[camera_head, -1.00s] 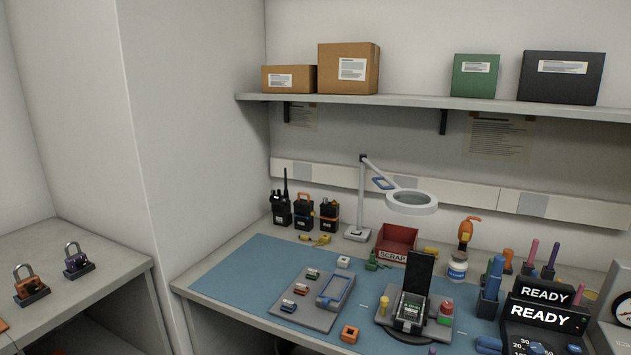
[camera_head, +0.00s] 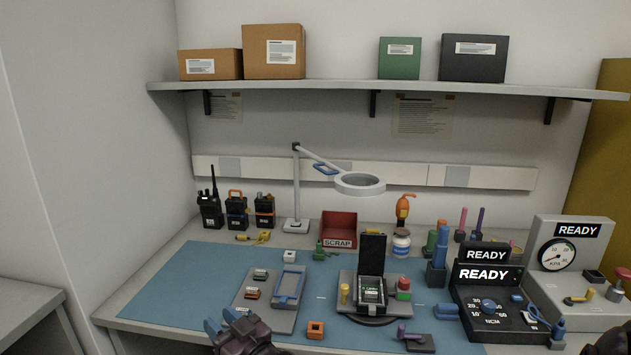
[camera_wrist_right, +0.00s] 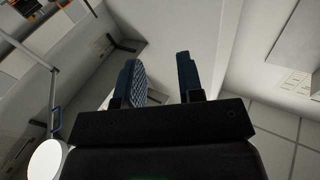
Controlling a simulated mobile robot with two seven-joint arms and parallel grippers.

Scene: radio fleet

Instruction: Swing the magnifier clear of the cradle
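The magnifier (camera_head: 360,184) is a white ring lens on a jointed arm, with a blue handle (camera_head: 326,169), on a post with a white base at the back of the bench. Its lens hangs above the cradle (camera_head: 349,299), a grey base holding a dark unit with a raised black panel. Lens and handle also show at the left edge of the right wrist view (camera_wrist_right: 47,160).
A shelf with boxes (camera_head: 380,86) runs above the magnifier. A red scrap bin (camera_head: 339,228), several radios (camera_head: 236,210) and a bottle (camera_head: 401,243) stand behind the mat. A grey tray (camera_head: 250,318) lies left of the cradle; a READY console (camera_head: 497,310) stands right. The mat's left part is clear.

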